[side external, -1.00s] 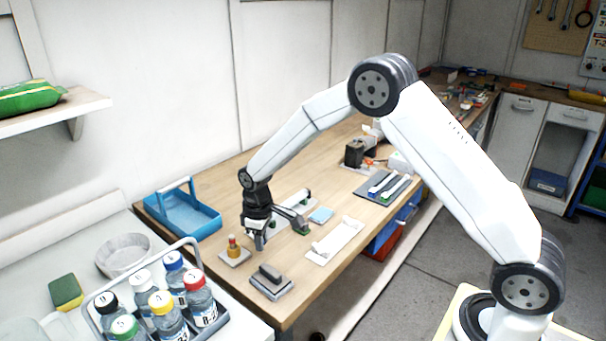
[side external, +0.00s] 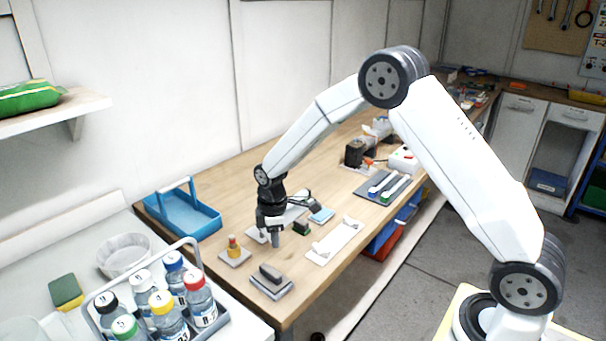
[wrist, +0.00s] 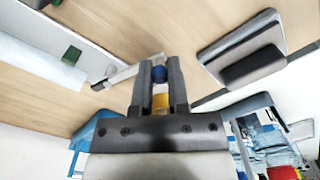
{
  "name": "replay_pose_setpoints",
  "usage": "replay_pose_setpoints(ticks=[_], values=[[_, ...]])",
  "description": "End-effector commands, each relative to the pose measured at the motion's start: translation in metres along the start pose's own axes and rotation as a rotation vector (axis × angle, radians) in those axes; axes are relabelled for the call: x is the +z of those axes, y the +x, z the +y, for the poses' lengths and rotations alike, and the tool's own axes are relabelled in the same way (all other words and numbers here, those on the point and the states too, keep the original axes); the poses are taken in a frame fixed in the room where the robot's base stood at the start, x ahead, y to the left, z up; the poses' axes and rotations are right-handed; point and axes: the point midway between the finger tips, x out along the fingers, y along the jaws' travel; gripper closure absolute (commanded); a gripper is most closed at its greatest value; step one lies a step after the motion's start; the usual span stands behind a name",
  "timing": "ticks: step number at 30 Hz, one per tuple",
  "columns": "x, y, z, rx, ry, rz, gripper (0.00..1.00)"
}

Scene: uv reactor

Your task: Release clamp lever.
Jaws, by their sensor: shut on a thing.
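My gripper (side external: 276,240) is low over the bench, fingers pointing down, at the near end of a pale clamp fixture (side external: 293,213). In the wrist view its fingers (wrist: 160,75) are close together, with small blue and yellow patches showing between them. A slim pale bar with a dark tip, apparently the clamp lever (wrist: 128,73), runs from the left to the fingertips, and my gripper is shut on it. The exact contact is hidden by the fingers.
A yellow, red-topped piece on a plate (side external: 233,250) stands left of my gripper. A grey block on a pad (side external: 271,280) lies in front. A bottle rack (side external: 205,325) stands front left.

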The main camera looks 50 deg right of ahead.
Motion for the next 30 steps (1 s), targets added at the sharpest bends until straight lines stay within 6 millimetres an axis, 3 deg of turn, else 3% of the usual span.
replay_pose_setpoints(ticks=[13,30], values=[[0.017,-0.001,0.011,0.001,-0.274,0.001,1.0],[0.02,-0.001,0.013,0.002,-0.317,0.0,1.0]])
